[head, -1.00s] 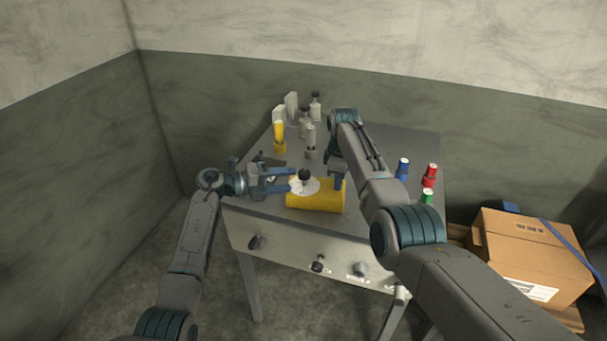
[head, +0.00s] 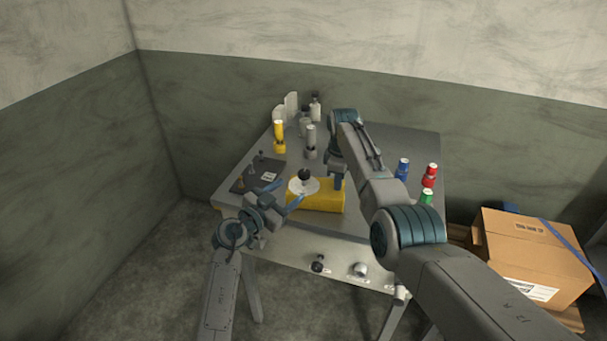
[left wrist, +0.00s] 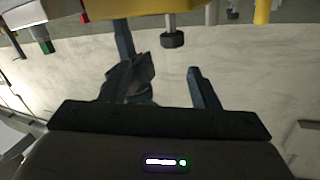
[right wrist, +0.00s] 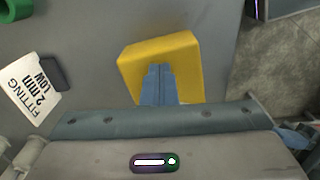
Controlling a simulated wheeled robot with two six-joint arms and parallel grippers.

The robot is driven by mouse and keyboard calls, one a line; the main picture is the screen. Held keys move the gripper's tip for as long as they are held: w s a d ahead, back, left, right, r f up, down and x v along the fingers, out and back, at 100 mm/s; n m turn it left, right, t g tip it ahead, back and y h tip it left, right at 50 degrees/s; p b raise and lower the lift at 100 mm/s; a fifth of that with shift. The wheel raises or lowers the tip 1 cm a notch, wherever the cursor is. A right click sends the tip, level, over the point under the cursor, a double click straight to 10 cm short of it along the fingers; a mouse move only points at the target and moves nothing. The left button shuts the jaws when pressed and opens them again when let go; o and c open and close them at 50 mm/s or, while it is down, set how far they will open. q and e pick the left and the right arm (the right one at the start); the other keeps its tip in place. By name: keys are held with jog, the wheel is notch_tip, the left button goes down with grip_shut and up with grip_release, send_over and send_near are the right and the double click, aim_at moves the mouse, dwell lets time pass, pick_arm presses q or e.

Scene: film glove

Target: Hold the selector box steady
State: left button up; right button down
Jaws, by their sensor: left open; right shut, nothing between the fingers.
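The selector box is a yellow block (head: 322,197) with a white dial and a black knob (head: 305,174) on top, near the bench's front edge. My left gripper (head: 291,188) is open and empty at the box's front left, angled toward it. In the left wrist view its spread fingers (left wrist: 160,58) have nothing between them, and a yellow part (left wrist: 105,10) shows at the top. My right gripper (head: 338,186) is shut and empty at the box's right end. In the right wrist view its closed fingers (right wrist: 158,82) overlap the yellow box (right wrist: 185,60); contact is unclear.
A dark mat (head: 250,178) with small parts lies left of the box. A yellow bottle (head: 279,138) and grey fittings stand behind. Blue (head: 403,168), red (head: 430,175) and green (head: 426,197) pieces stand right of my right arm. A cardboard box (head: 530,255) is at the right.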

aim_at(301, 177)
pick_arm(q)
jog(key=w+d+n, duration=0.1)
jog(key=w, duration=0.2)
jog(key=w+d+n+t+y, duration=0.1)
jog(key=w, duration=0.2)
jog(key=w+d+n+y, duration=0.1)
jog(key=w+d+n, duration=0.1)
jog(key=w, duration=0.1)
jog(key=shift+w+f+t, duration=0.2)
jog(key=shift+f+t, duration=0.15)
jog(key=shift+t, duration=0.05)
jog(key=c, duration=1)
